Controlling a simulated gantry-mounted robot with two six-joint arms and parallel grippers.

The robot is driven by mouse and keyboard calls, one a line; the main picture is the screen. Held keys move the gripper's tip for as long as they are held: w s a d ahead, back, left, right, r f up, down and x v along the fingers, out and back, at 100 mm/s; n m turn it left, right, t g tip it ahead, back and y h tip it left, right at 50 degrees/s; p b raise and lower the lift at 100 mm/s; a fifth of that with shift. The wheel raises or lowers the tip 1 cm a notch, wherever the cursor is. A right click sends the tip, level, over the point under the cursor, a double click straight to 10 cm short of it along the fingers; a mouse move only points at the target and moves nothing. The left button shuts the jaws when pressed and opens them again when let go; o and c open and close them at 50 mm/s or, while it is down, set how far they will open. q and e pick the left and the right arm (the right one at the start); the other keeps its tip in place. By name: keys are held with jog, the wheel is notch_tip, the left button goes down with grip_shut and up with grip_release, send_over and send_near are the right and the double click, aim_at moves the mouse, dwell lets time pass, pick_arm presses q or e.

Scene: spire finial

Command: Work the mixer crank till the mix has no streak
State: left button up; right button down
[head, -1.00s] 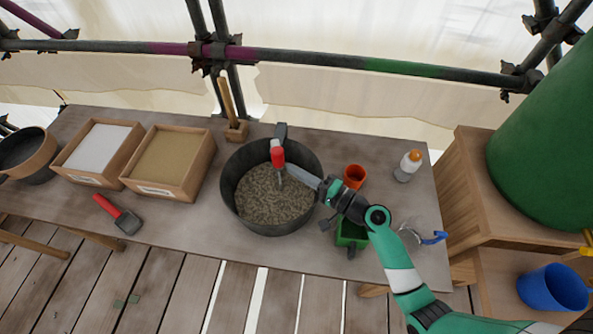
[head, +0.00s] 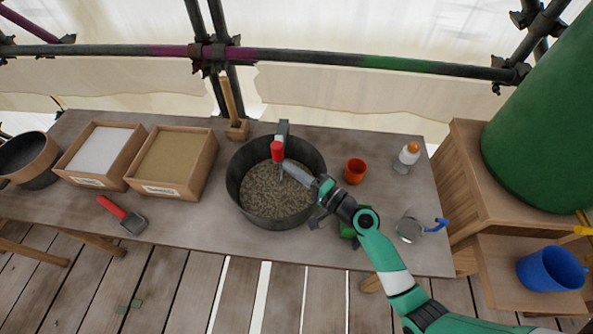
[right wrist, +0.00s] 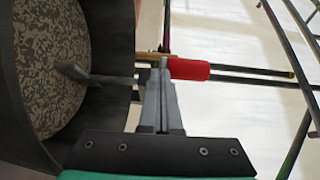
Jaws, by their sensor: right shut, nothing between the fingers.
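The mixer is a round dark tub (head: 318,150) with a speckled grey-brown mix (head: 270,195) inside; lighter and darker flecks show all over it. The crank's red grip (head: 277,151) stands upright over the far part of the mix. My right gripper (head: 288,167) is shut and empty, its tip beside the red grip on its right side. In the right wrist view the shut fingertips (right wrist: 163,66) lie right by the red grip (right wrist: 190,69); I cannot tell whether they touch. The mix (right wrist: 52,60) shows at left there, with a dark paddle piece (right wrist: 75,73). My left gripper is not in view.
Two wooden boxes, one of white powder (head: 132,141) and one of tan sand (head: 206,165), stand left of the tub. An orange cup (head: 355,171), a bottle (head: 407,158) and a glass jar (head: 409,229) stand right. A red-handled tool (head: 122,214) lies at front left.

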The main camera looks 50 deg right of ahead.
jog(key=w+a, duration=0.5)
jog(key=shift+a, duration=0.15)
dwell(0.3)
jog(key=shift+w, duration=0.1)
dwell(1.3)
